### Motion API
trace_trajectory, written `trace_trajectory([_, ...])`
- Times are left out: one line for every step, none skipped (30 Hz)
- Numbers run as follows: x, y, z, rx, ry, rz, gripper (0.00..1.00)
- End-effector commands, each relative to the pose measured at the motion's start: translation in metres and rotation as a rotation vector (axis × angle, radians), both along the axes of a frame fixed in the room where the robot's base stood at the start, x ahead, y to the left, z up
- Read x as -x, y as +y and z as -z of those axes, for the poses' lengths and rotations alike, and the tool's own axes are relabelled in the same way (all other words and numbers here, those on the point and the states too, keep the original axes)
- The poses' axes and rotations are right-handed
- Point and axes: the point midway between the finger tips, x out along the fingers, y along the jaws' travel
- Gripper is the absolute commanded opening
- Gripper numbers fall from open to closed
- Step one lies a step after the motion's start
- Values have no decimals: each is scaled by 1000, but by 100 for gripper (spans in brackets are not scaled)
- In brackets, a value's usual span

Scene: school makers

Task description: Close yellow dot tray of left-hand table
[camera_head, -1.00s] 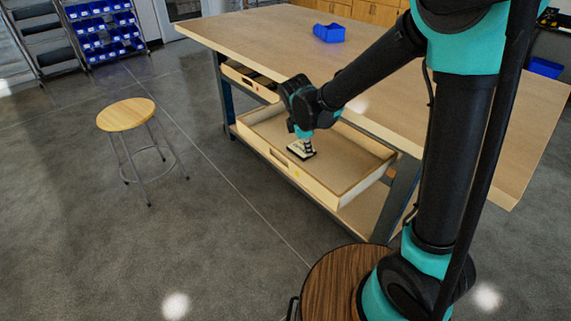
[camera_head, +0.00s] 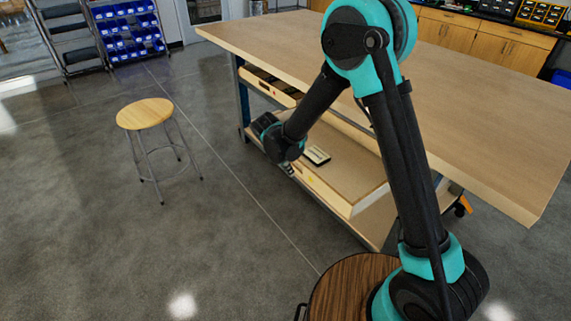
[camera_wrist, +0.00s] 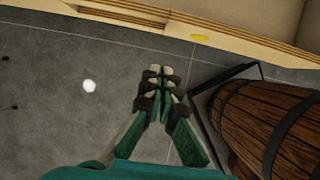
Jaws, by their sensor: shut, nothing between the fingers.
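The yellow dot tray (camera_head: 345,202) is a light wooden drawer under the tabletop of the left-hand table (camera_head: 440,105). It is pulled out, and a small dark-and-white item (camera_head: 317,155) lies in it. In the wrist view the tray's front edge (camera_wrist: 120,22) runs across the top, with the yellow dot (camera_wrist: 199,38) on its face. My gripper (camera_head: 289,171) is outside the tray, by its front face. Its fingertips (camera_wrist: 160,72) are together and empty, and appear apart from the tray. My arm hides part of the tray in the head view.
Another partly open drawer (camera_head: 268,84) sits farther along the table. A round stool (camera_head: 145,114) stands to the left, with clear floor between it and the table. My wooden barrel-like base shows at the lower right of the wrist view.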

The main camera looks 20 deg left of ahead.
Motion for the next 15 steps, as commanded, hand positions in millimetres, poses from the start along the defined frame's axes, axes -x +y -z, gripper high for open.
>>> trace_trajectory([-4,-3,10,0,0,2,0])
trace_trajectory([-5,-4,15,0,0,2,0])
trace_trajectory([-10,-8,15,0,0,3,0])
trace_trajectory([-14,-11,14,1,0,4,0])
trace_trajectory([-17,-14,14,0,0,4,0])
trace_trajectory([-21,-18,14,0,0,4,0])
trace_trajectory([-24,-20,14,0,0,3,0])
trace_trajectory([-26,-21,14,0,0,2,0])
trace_trajectory([-29,-23,14,0,0,2,0])
trace_trajectory([-31,-25,14,-1,-1,3,0])
trace_trajectory([-33,-26,14,-1,-1,3,0])
trace_trajectory([-34,-27,14,-1,0,2,0])
trace_trajectory([-35,-28,14,-1,0,2,0])
trace_trajectory([-35,-28,14,0,0,1,0])
trace_trajectory([-36,-28,14,0,0,1,0])
